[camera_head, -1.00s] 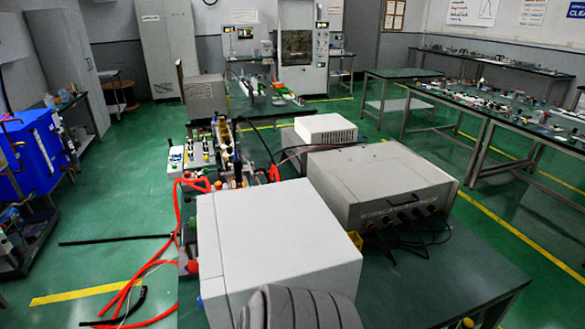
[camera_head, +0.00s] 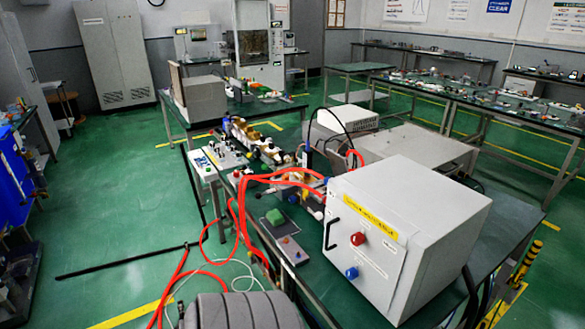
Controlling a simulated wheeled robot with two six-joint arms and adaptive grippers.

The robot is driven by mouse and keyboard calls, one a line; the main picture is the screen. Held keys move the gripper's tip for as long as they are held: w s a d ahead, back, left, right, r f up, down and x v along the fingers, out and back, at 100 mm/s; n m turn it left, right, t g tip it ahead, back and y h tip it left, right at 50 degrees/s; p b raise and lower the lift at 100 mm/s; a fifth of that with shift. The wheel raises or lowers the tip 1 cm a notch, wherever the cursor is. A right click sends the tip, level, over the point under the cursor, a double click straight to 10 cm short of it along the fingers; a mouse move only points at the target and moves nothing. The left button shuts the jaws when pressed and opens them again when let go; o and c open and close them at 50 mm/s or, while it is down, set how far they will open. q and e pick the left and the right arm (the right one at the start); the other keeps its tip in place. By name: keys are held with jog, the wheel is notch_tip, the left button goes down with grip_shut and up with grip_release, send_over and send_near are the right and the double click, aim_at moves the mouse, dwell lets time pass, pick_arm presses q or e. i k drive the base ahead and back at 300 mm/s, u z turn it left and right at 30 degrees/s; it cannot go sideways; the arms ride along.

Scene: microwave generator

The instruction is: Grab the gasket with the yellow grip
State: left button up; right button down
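I cannot pick out a gasket with a yellow grip. Small parts crowd the narrow bench assembly (camera_head: 258,143) in the middle, with brass-coloured and white pieces too small to tell apart. Neither of my grippers is in view.
A large white box (camera_head: 440,215) with a yellow label, red and blue knobs stands at the right. Red hoses (camera_head: 240,205) run from the bench to the floor. A black rod (camera_head: 125,262) lies at left. Green floor (camera_head: 110,200) is open there.

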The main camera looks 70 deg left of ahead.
aim_at(305, 194)
jog(key=k, duration=0.35)
jog(key=u, duration=0.85)
